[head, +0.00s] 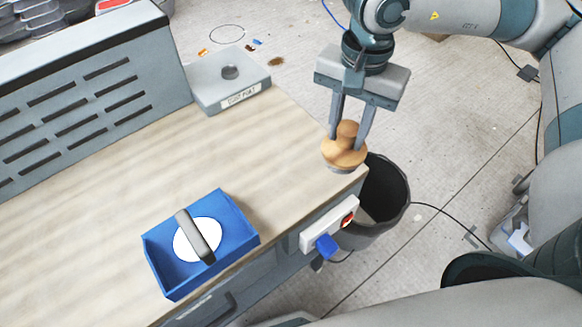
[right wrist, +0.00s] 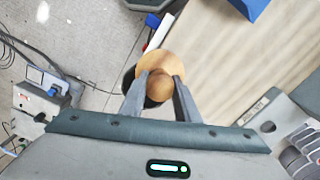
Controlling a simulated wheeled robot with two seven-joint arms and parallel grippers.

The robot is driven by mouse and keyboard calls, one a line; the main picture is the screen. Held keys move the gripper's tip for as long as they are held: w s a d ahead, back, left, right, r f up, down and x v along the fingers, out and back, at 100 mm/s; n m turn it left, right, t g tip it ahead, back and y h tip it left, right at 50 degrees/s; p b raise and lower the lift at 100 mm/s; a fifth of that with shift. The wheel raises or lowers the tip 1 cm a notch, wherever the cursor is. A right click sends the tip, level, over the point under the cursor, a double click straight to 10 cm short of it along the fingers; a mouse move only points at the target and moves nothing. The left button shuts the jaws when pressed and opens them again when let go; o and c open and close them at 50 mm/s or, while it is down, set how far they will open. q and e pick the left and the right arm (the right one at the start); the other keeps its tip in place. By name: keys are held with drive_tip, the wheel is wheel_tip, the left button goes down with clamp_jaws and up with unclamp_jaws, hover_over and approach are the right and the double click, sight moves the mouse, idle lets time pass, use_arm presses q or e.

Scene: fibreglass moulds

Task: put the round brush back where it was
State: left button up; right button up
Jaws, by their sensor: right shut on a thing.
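The round brush (head: 343,154) is a light wooden disc with a round knob on top and a grey underside. My right gripper (head: 347,132) points down and is shut on its knob, with a finger on each side. The brush is upright at the bench's near right corner, over or beside its edge; I cannot tell how high it is. In the right wrist view the brush (right wrist: 160,62) sits between the fingertips (right wrist: 158,82), with the bench edge behind it. My left gripper is not in view.
A grey labelled box (head: 228,80) stands at the back beside a slotted panel (head: 80,100). A black bin (head: 388,195) and power strip (head: 328,224) are by the edge. Mid-bench is clear.

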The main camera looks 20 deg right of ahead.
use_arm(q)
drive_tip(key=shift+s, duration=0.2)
